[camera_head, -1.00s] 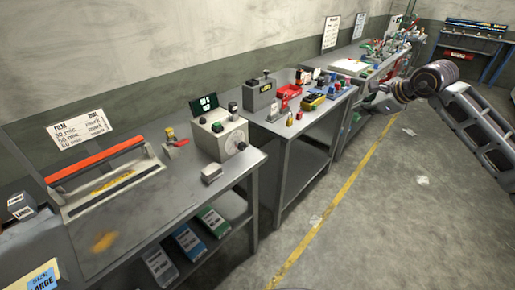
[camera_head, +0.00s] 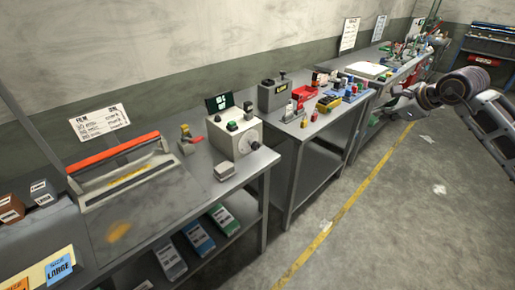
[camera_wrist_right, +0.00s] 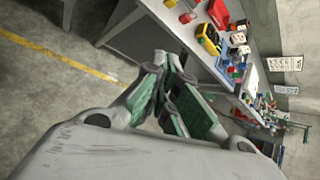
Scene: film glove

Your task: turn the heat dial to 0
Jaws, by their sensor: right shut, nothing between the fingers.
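A cream control box (camera_head: 235,138) stands on the near grey bench, with green and black buttons on top and a small dark screen behind it. A round black dial (camera_head: 255,146) sits on its right-hand side face; its marks are too small to read. My right gripper (camera_head: 397,106) is over the floor side of the far benches, well to the right of the box and apart from it. In the right wrist view its green-padded fingers (camera_wrist_right: 168,70) are together and hold nothing. The box does not show in that view. My left gripper is not in view.
A second bench holds a grey box (camera_head: 278,94) and small coloured items.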

